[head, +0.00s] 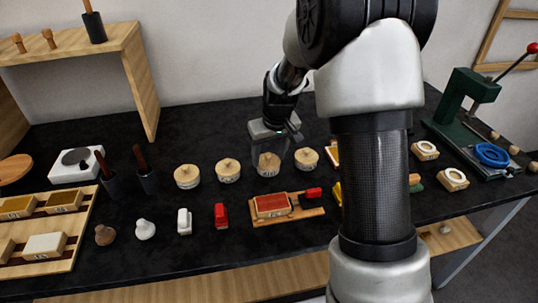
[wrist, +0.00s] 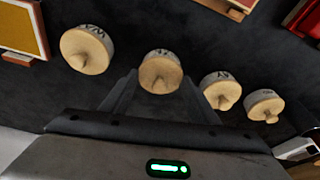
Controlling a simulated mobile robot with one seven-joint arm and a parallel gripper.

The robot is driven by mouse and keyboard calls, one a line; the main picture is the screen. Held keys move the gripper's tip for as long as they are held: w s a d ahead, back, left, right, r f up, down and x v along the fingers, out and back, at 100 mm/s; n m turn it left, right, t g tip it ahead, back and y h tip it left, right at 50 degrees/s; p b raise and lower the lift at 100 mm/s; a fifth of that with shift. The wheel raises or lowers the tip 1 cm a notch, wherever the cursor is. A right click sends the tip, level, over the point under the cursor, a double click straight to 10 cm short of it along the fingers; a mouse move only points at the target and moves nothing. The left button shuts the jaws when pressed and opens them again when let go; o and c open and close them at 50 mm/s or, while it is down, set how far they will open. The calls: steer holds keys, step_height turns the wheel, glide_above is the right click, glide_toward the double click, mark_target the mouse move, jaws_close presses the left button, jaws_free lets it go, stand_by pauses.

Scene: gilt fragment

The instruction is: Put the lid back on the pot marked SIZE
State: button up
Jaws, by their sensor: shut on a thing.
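Several short pale pots with round wooden knobbed lids stand in a row in the head view. My gripper (head: 268,150) points down over the third pot from the left (head: 267,171); its fingers come down on both sides of that pot's wooden lid (head: 266,159). In the wrist view my gripper (wrist: 160,85) is shut on this lid (wrist: 160,74), which lies at or very close to the pot's top; I cannot tell whether it touches all round. The marking on the pot (wrist: 161,52) is partly hidden and too small to read surely.
Neighbouring lidded pots (head: 228,171) and (head: 306,158) stand close on both sides. In front lie a wooden tray with a red pad (head: 272,205), a red block (head: 221,215) and a white block (head: 184,221). A green press (head: 462,110) stands at the right.

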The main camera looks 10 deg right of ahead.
steer(key=o, duration=1.6)
steer(key=shift+c, duration=0.2)
steer(key=shift+r, duration=0.15)
steer(key=shift+r+p, duration=2.4)
steer(key=shift+r, duration=1)
jaws_close()
